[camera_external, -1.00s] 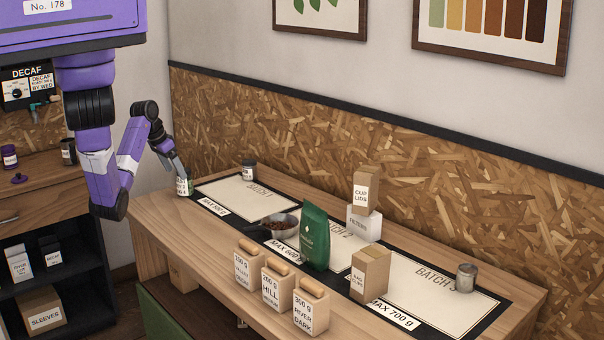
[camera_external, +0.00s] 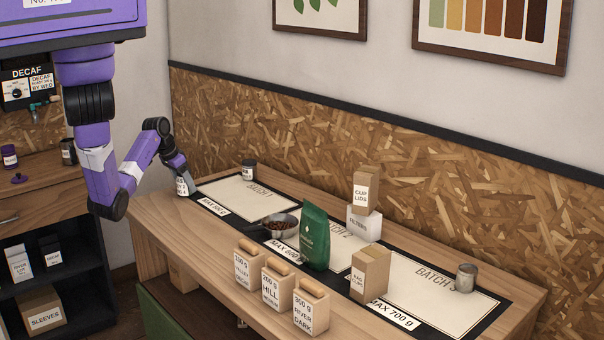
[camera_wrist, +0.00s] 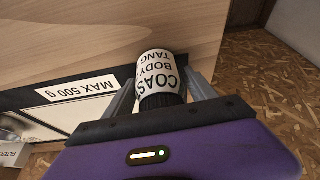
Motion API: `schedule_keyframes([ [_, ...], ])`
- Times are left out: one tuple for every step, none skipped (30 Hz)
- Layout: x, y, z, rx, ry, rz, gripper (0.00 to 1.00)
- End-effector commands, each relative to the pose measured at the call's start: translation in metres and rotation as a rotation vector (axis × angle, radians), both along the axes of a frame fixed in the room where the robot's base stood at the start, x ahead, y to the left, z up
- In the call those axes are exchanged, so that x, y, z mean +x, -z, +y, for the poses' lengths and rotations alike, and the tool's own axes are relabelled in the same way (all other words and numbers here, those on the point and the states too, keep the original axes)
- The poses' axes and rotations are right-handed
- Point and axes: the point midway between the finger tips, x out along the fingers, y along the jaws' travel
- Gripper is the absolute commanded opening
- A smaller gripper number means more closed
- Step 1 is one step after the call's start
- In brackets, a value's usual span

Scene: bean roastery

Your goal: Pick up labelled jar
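The labelled jar (camera_wrist: 157,72) has a dark lid and a white label; upside-down words including "BODY" and "TANG" show in the wrist view. In the external view the jar (camera_external: 183,188) stands at the left end of the wooden counter, partly hidden by my gripper (camera_external: 180,170). In the wrist view my gripper (camera_wrist: 161,82) has one finger on each side of the jar, lid end towards me. The fingers are spread, with narrow gaps beside the lid. I see no clear grip; contact at the fingertips is hard to judge.
The Batch 1 mat (camera_external: 245,195) has bare room. The OSB wall (camera_external: 300,140) lies behind the counter.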

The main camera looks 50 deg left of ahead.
Motion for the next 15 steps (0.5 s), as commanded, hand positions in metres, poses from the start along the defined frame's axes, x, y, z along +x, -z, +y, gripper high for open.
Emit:
schedule_keyframes([
  [0.0000, -0.0001, -0.0001, 0.000, 0.000, 0.000, 0.54],
  [0.0000, -0.0001, -0.0001, 0.000, 0.000, 0.000, 0.48],
  [0.0000, -0.0001, -0.0001, 0.000, 0.000, 0.000, 0.40],
  [0.0000, -0.0001, -0.0001, 0.000, 0.000, 0.000, 0.34],
  [0.0000, -0.0001, -0.0001, 0.000, 0.000, 0.000, 0.28],
  [0.0000, -0.0001, -0.0001, 0.000, 0.000, 0.000, 0.20],
  [-0.0001, -0.0002, -0.0001, 0.000, 0.000, 0.000, 0.14],
  [-0.0001, -0.0002, -0.0001, 0.000, 0.000, 0.000, 0.08],
  [0.0000, -0.0007, 0.0001, 0.000, 0.000, -0.001, 0.04],
  [0.0000, -0.0007, 0.0001, 0.000, 0.000, -0.001, 0.04],
  [0.0000, -0.0007, 0.0001, 0.000, 0.000, -0.001, 0.04],
  [0.0000, -0.0007, 0.0001, 0.000, 0.000, -0.001, 0.04],
  [0.0000, -0.0007, 0.0001, 0.000, 0.000, -0.001, 0.04],
  [0.0000, -0.0007, 0.0001, 0.000, 0.000, -0.001, 0.04],
  [0.0001, -0.0009, 0.0001, 0.000, 0.000, -0.001, 0.04],
])
